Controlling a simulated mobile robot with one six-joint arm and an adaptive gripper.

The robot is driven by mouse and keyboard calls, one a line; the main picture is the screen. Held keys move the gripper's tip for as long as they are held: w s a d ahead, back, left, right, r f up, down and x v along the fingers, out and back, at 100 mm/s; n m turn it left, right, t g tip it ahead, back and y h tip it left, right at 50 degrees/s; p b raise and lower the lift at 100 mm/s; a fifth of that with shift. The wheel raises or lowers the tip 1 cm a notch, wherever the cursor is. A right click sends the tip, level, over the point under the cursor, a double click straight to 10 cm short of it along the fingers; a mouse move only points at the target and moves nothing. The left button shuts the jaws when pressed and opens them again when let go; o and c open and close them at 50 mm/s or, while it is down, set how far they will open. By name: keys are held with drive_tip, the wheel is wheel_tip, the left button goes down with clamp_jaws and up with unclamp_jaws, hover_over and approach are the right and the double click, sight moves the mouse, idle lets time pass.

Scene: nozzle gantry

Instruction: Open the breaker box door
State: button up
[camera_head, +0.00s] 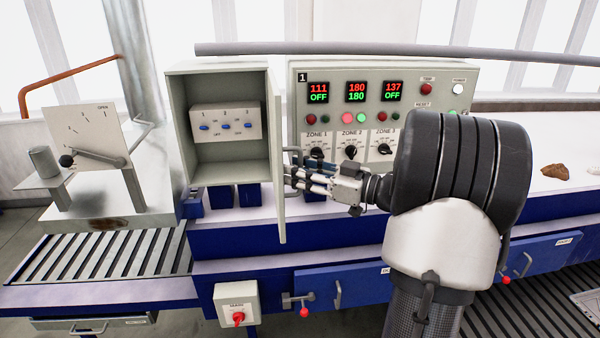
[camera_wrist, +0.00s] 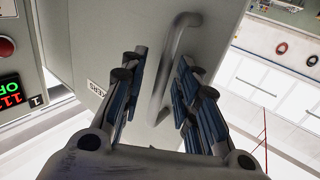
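The breaker box (camera_head: 218,72) is a grey-green cabinet on the left, open at the front, with a panel of blue breaker switches (camera_head: 226,125) inside. Its door (camera_head: 277,160) stands swung out from the right side, seen nearly edge-on. In the wrist view the door's outer face (camera_wrist: 95,45) fills much of the picture, with a curved grey handle (camera_wrist: 172,65). My gripper (camera_head: 292,177) is at the handle on the door's right side. In the wrist view its fingers (camera_wrist: 160,95) stand apart on both sides of the handle, with visible gaps.
A control panel (camera_head: 440,88) with zone displays and knobs stands right behind my gripper. A grey pipe (camera_head: 370,48) runs above. A lever plate (camera_head: 90,135) stands left of the box. Blue drawers (camera_head: 345,287) are below.

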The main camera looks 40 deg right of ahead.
drive_tip(key=v, duration=1.2)
idle(0.3)
